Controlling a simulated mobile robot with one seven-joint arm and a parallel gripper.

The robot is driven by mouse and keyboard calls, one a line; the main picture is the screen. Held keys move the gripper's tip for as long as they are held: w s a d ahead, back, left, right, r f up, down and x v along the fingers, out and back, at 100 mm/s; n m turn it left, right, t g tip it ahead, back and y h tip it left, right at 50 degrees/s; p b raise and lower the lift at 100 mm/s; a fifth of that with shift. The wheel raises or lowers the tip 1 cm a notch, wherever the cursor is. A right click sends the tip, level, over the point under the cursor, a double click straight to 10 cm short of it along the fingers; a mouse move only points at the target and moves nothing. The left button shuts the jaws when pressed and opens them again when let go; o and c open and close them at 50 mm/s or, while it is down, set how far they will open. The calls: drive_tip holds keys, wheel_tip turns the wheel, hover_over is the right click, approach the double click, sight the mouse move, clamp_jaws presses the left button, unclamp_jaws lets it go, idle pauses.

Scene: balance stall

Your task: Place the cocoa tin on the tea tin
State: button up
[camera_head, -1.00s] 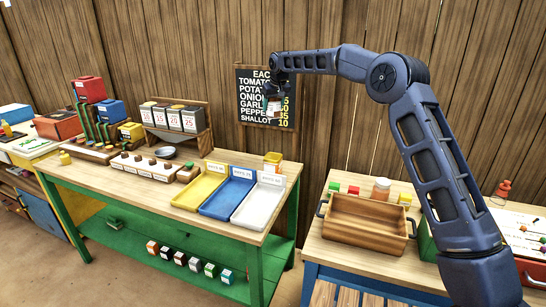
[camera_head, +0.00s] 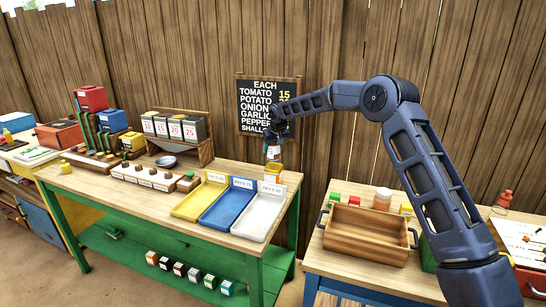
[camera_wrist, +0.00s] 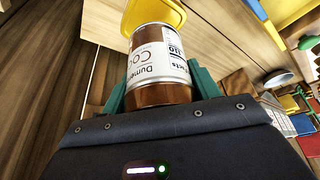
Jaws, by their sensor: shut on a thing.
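The cocoa tin (camera_wrist: 160,65), brown with a white label, is between the teal fingers of my gripper (camera_wrist: 158,88) in the wrist view. In the head view my gripper (camera_head: 273,138) is shut on the cocoa tin (camera_head: 273,153), at the back right corner of the stall table. A yellow-topped tin (camera_head: 273,170), which seems to be the tea tin, stands on the table directly below it. Its label is too small to read. Its yellow top (camera_wrist: 150,12) shows just past the cocoa tin's far end in the wrist view. I cannot tell whether the two tins touch.
Yellow (camera_head: 192,208), blue (camera_head: 226,210) and white (camera_head: 257,222) trays lie in front on the stall table (camera_head: 150,190). A price board (camera_head: 266,105) hangs on the fence behind. A wooden crate (camera_head: 365,237) stands on the right-hand table.

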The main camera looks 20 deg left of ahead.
sight(273, 155)
drive_tip(key=shift+f, duration=2.05)
drive_tip(key=o, duration=1.1)
drive_tip(key=shift+f, duration=0.15)
drive_tip(key=shift+c, duration=0.2)
drive_tip(key=v, duration=1.2)
drive_tip(key=shift+r, duration=0.2)
